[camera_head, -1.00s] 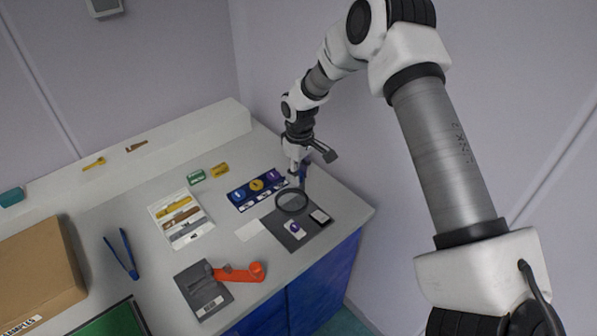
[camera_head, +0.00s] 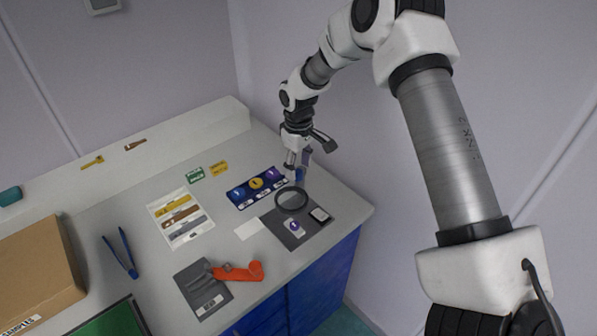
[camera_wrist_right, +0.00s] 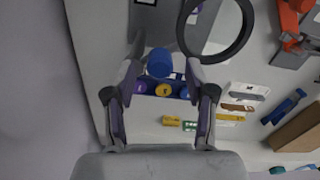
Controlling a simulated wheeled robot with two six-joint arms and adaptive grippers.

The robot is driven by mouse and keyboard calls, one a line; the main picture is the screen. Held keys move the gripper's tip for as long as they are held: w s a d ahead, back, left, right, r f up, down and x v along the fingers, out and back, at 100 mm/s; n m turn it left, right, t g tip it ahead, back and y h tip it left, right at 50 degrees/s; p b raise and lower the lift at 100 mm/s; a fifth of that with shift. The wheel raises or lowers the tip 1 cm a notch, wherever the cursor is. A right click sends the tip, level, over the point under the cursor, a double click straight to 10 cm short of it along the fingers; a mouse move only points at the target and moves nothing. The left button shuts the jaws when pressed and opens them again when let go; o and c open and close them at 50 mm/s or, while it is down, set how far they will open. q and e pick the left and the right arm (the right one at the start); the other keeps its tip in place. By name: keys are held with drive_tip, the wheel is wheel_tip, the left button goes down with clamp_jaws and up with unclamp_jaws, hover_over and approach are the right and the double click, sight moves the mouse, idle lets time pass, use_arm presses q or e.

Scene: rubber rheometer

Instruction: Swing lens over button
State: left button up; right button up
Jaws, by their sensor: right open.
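The lens (camera_head: 291,199), a dark round ring with a clear centre, stands over the grey mat near the right front of the bench. A blue knob (camera_head: 299,176) is beside it at the back; in the wrist view this knob (camera_wrist_right: 159,62) shows between the fingers, with the lens ring (camera_wrist_right: 246,30) to the right. A purple button (camera_head: 295,226) is on a white block on the mat, in front of the ring and not under it. My right gripper (camera_head: 297,166) is open, pointing down around the knob; contact cannot be told. My left gripper is not in view.
A blue panel (camera_head: 246,197) with three coloured discs lies left of the knob.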

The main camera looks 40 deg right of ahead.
wheel_tip(320, 180, up, 9)
drive_tip(key=shift+w, duration=0.1)
drive_tip(key=shift+r, duration=0.1)
idle(0.4)
